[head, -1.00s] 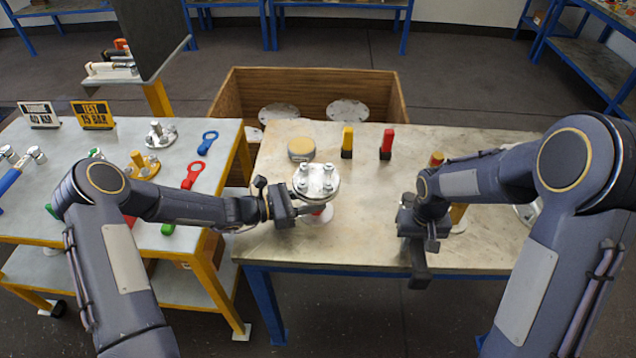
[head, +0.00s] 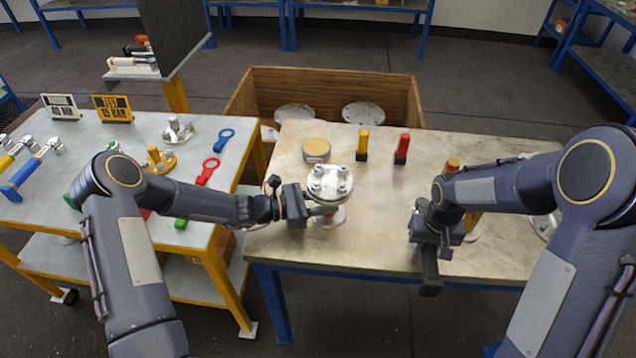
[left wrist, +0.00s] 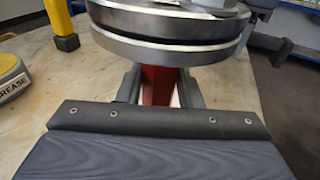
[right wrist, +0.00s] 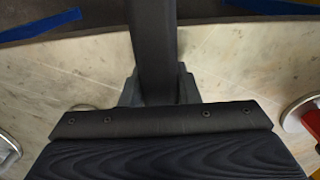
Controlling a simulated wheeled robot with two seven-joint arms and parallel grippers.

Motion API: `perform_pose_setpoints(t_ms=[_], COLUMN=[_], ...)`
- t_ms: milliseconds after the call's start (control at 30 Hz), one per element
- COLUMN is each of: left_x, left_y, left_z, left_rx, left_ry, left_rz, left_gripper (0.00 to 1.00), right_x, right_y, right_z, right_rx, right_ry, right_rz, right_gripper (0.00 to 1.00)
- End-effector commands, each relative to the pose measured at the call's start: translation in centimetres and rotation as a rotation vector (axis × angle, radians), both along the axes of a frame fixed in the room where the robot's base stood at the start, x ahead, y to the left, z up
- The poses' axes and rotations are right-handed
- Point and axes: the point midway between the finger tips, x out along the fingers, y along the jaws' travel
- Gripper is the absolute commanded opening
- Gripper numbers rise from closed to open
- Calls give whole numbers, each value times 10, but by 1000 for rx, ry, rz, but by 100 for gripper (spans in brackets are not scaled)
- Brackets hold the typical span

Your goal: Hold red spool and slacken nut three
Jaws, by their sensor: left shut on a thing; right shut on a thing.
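The red spool (left wrist: 160,85) is a red upright body under a thick grey double flange (left wrist: 170,40). In the head view its top flange (head: 330,183) carries several silver bolts and nuts; no nut numbers are readable. It stands upright on the stone-topped table (head: 380,240). My left gripper (head: 314,210) is shut on the red body, just below the flange. My right gripper (head: 430,246) is shut on a dark bar-like tool (right wrist: 154,45), held to the right of the spool, near the table's front edge and apart from the nuts. The tool's far end is out of the right wrist view.
A grease tin (head: 316,150), a yellow-topped block (head: 362,145) and a red-topped block (head: 402,149) stand behind the spool. A yellow-bodied vessel (head: 473,222) is partly hidden by my right arm. A wooden crate (head: 320,82) is behind; a tool cart (head: 100,215) stands left.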

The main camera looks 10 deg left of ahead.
Motion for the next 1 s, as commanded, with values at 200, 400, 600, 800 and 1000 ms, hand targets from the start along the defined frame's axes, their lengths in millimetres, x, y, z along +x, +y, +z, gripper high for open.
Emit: perform_pose_setpoints(t_ms=[200,400,600,800,1000], left_x=[0,0,1,1,0], left_y=[0,1,1,1,0], left_z=[0,0,0,0,0], left_rx=[0,0,0,0,0], left_ry=[1,1,1,1,1], left_rz=[2,2,2,2,2], left_gripper=[14,14,14,14,14], right_x=[0,0,0,1,14], right_y=[0,0,0,2,33], right_z=[1,1,1,2,30], right_rx=[0,0,0,0,1], right_ry=[-2,-2,-2,-3,-9], right_rz=[0,0,0,2,22], right_gripper=[2,2,2,2,2])
